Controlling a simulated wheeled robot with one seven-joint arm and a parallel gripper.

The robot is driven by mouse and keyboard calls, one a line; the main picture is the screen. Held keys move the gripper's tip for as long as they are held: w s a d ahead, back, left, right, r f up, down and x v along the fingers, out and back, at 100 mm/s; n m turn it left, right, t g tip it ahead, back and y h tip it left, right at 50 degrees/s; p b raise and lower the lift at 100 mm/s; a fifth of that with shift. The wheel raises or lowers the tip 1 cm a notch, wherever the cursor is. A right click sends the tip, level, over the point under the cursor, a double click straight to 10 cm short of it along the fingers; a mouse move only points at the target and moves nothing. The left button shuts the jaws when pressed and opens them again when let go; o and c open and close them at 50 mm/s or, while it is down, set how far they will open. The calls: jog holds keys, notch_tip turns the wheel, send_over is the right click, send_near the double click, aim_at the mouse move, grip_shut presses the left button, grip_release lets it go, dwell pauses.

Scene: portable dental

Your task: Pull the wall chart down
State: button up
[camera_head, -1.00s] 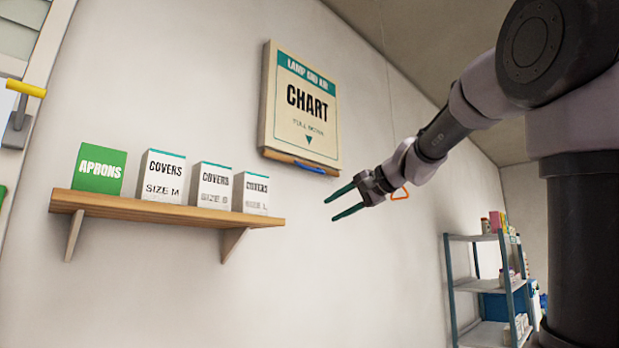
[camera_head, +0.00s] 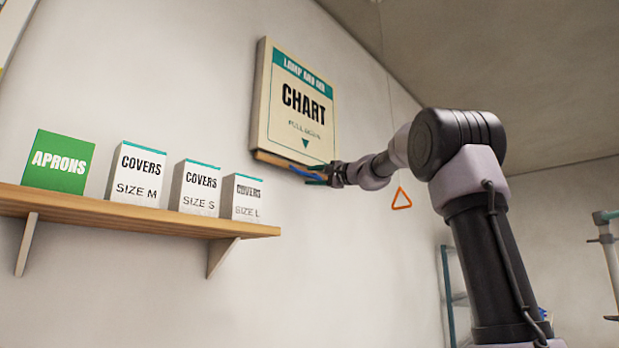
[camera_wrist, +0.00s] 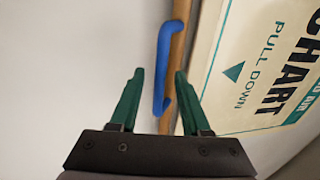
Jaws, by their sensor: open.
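The wall chart (camera_head: 292,105) hangs on the wall, a cream panel with a teal band, the word CHART and "PULL DOWN" with an arrow. A wooden bar (camera_head: 273,159) runs along its bottom edge, with a blue handle (camera_head: 306,172) on it. My gripper (camera_head: 314,174) is at the right end of the handle in the head view. In the wrist view my gripper (camera_wrist: 160,75) is open, its green fingers on either side of the blue handle's near end (camera_wrist: 160,95). Whether either finger touches the handle or bar is unclear.
A wooden shelf (camera_head: 130,218) with a green aprons box (camera_head: 58,161) and several white cover boxes (camera_head: 136,172) is below and left of the chart. An orange triangle (camera_head: 401,199) hangs on a cord to the right. The wall below the chart is bare.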

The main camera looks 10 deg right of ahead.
jog(key=shift+x, duration=0.9)
grip_shut()
dwell(0.9)
